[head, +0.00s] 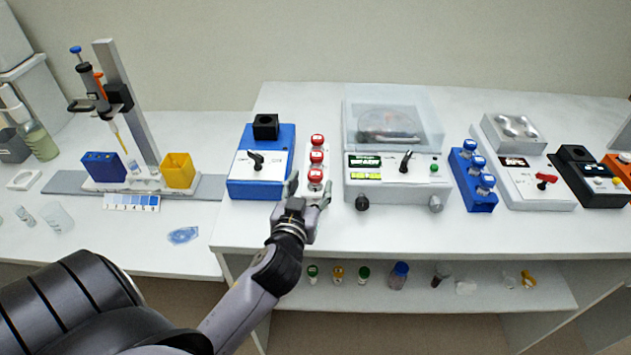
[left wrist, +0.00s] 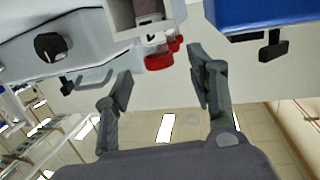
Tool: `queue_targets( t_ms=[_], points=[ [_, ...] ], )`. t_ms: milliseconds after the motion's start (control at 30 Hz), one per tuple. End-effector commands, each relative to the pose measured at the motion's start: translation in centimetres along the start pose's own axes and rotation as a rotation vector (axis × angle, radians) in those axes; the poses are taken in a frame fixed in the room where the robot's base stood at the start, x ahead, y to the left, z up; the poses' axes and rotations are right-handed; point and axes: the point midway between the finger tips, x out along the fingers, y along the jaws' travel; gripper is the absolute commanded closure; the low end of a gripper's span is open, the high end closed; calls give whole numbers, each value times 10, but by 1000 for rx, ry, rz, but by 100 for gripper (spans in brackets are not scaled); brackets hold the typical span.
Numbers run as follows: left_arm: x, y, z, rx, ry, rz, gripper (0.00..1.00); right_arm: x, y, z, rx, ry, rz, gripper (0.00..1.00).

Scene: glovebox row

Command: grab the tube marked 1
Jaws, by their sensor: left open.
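Several red-capped tubes stand in a row in a narrow white rack, between a blue device and a large white device; three red caps show. The front cap (head: 315,176) is nearest my left gripper (head: 309,187), the middle cap (head: 317,157) and back cap (head: 317,139) are behind it. I cannot read a number 1 on any of them. My left gripper is open and empty, its fingers pointing toward the front of the rack. In the left wrist view, red caps (left wrist: 158,62) show upside down beyond the spread fingers. My right gripper is not in view.
The blue device (head: 262,185) is close on the left, the white device with a clear lid (head: 395,185) close on the right. A blue rack (head: 472,190) of blue-capped tubes stands farther right. Small bottles, including a blue-capped one (head: 398,275), stand on the lower shelf.

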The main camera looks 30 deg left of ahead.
Motion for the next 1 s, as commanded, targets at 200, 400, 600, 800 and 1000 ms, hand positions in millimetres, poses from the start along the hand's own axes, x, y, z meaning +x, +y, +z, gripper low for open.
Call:
queue_targets(
  t_ms=[200,400,600,800,1000],
  points=[
    [32,1,-5,3,1,0,48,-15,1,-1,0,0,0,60],
    [48,1,-2,1,-1,1,48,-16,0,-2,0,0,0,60],
    [48,1,-1,0,-1,1,48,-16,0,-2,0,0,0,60],
    [48,1,-1,0,-1,1,62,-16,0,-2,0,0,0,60],
    [48,1,-1,0,-1,1,75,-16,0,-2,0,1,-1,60]
  ],
)
